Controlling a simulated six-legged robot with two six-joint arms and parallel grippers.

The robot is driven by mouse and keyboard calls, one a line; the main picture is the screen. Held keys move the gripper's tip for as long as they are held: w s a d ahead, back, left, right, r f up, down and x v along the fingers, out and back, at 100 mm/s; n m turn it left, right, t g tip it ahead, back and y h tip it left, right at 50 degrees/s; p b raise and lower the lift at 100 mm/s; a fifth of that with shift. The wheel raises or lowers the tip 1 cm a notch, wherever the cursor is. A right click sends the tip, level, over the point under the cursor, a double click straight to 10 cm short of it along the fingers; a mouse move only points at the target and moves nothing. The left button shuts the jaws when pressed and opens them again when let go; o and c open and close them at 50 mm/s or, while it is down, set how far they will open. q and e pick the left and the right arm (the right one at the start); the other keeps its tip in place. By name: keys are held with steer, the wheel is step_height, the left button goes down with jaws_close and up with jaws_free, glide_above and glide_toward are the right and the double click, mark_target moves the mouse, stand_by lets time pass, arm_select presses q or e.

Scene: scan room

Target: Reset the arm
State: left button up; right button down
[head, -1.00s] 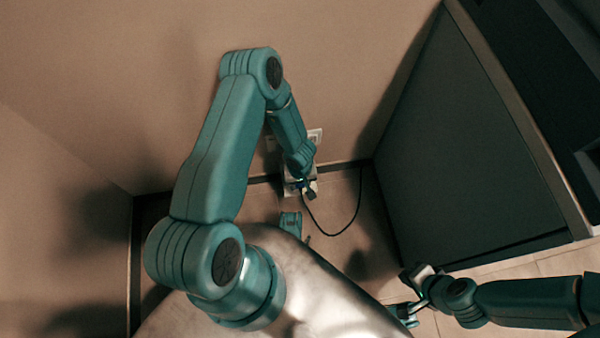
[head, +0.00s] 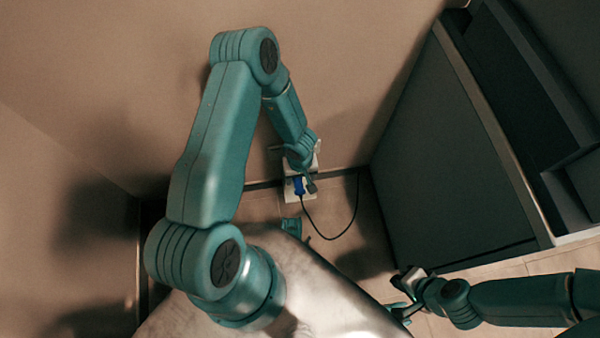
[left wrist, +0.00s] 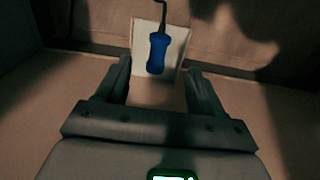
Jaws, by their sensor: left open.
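My left arm reaches down toward the wall corner, with its gripper (head: 306,180) near a blue plug (head: 298,186). In the left wrist view the left gripper (left wrist: 160,85) is open, its two fingers apart and empty. The blue plug (left wrist: 157,53) shows beyond and between the fingertips, in front of a white plate (left wrist: 176,38), with a dark cable leaving it. The plug and fingers look apart. My right gripper (head: 408,290) is at the lower right of the head view; its fingers are too small and partly hidden to tell their state.
A black cable (head: 352,215) loops from the plug over the floor by the wall. A white wall plate (head: 316,160) is partly behind my left arm. A large dark cabinet (head: 450,150) stands on the right. Tiled floor (head: 500,270) is free in front of it.

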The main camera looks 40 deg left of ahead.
arm_select(q)
step_height(320, 180, up, 5)
steer(key=shift+r+p, duration=0.2)
steer(key=shift+p, duration=0.85)
steer(key=s+d+r+m+h, duration=0.25)
steer(key=s+d+m, duration=0.2)
steer(key=d, duration=0.25)
steer(key=s+d+r+m+h, duration=0.25)
steer(key=s+d+r, duration=0.2)
steer(key=d, duration=0.35)
step_height(320, 180, up, 25)
steer(key=y+p, duration=0.1)
steer(key=p, duration=2.5)
steer(key=shift+s+a+m, duration=0.15)
steer(key=shift+a+m, duration=0.05)
steer(key=shift+m, duration=0.2)
